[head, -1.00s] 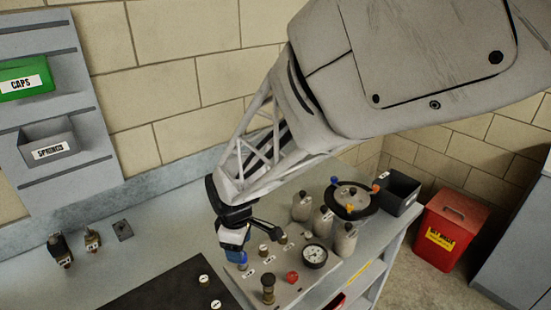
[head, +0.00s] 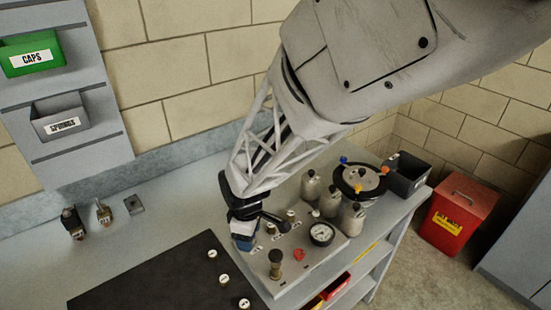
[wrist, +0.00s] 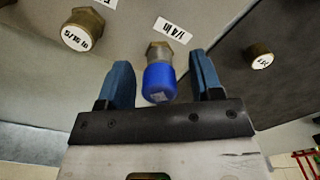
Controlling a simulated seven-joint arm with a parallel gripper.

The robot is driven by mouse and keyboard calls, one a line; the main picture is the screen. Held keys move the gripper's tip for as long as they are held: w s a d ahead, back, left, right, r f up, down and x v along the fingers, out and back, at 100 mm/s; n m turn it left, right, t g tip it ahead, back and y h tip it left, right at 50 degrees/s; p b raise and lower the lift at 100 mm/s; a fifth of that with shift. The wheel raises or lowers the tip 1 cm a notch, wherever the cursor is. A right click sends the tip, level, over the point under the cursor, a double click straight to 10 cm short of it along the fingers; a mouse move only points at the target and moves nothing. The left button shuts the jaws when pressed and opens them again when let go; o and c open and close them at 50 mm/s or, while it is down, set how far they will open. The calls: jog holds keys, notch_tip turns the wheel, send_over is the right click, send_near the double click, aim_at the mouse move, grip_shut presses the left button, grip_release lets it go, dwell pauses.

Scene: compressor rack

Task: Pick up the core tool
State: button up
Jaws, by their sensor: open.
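A blue-capped tool (wrist: 158,82) with a metal hex end sits at the port labelled 1/4 in, in the middle of the wrist view. It carries no readable name, but it is the only tool-like thing between my fingers, so I take it for the core tool. My gripper (wrist: 160,62) is open, with one blue finger on each side of the tool and a visible gap on both sides. In the head view my gripper (head: 243,243) is over the left part of the fitting panel (head: 290,278) and hides the tool.
Brass fittings (wrist: 82,30) (wrist: 260,54) flank the tool. A brass post (head: 275,262), a red knob (head: 299,254) and a gauge (head: 321,234) stand close by. Grey bottles (head: 352,218) stand behind. A black mat (head: 165,280) lies left. Two small fittings (head: 72,222) (head: 104,212) stand at the back left.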

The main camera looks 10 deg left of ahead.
jog(key=c, duration=1.1)
jog(key=shift+r, duration=0.15)
jog(key=shift+r, duration=4.9)
